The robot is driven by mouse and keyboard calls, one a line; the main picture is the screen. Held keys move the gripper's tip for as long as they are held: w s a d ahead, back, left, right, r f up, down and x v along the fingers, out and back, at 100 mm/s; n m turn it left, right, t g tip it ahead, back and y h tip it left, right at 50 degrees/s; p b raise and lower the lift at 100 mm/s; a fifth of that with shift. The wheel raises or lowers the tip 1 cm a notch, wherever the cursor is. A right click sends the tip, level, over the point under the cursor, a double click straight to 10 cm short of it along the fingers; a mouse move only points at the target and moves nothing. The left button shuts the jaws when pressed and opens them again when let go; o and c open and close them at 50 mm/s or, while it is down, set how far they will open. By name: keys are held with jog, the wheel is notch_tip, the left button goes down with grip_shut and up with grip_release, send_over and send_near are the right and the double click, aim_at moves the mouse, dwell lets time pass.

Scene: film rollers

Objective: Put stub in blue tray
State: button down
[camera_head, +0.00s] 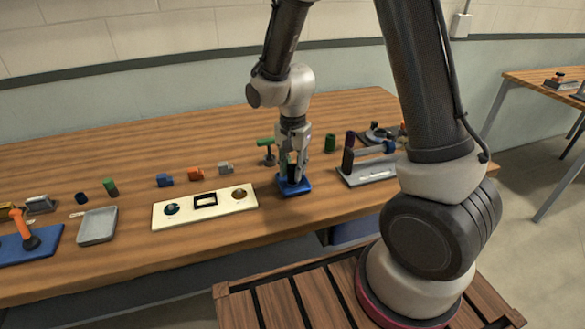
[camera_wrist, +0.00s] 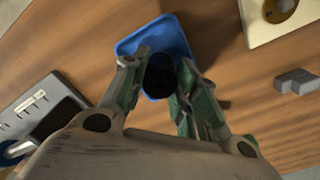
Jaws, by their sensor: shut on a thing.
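My gripper (camera_head: 292,170) points down at the small blue tray (camera_head: 299,189) near the front edge of the wooden table. In the wrist view, my gripper (camera_wrist: 157,88) is shut on a dark, round-ended stub (camera_wrist: 158,76). The blue tray (camera_wrist: 140,38) shows behind the stub, with the stub overlapping its area. The fingers hide much of the stub in the head view. I cannot tell whether the stub touches the tray floor.
A cream panel (camera_head: 240,199) with round and square openings lies left of the tray. A grey fixture (camera_head: 368,173) stands to the right. A grey tray (camera_head: 97,226), a green cylinder (camera_head: 330,143) and several small blocks stand on the table.

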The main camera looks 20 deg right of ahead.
aim_at(293, 166)
jog(key=shift+f, duration=0.15)
jog(key=c, duration=1.1)
grip_release()
notch_tip(293, 166, up, 12)
jog(key=f, duration=0.1)
jog(key=s+d+r+n+t, duration=0.2)
jog(key=s+d+r+n, duration=0.2)
jog(key=s+d+r, duration=0.3)
jog(key=s+d+r+n+t, duration=0.2)
jog(key=s+d+r+n, duration=0.3)
jog(key=s, duration=0.7)
notch_tip(293, 166, up, 2)
jog(key=d, duration=0.3)
jog(key=shift+r, duration=0.25)
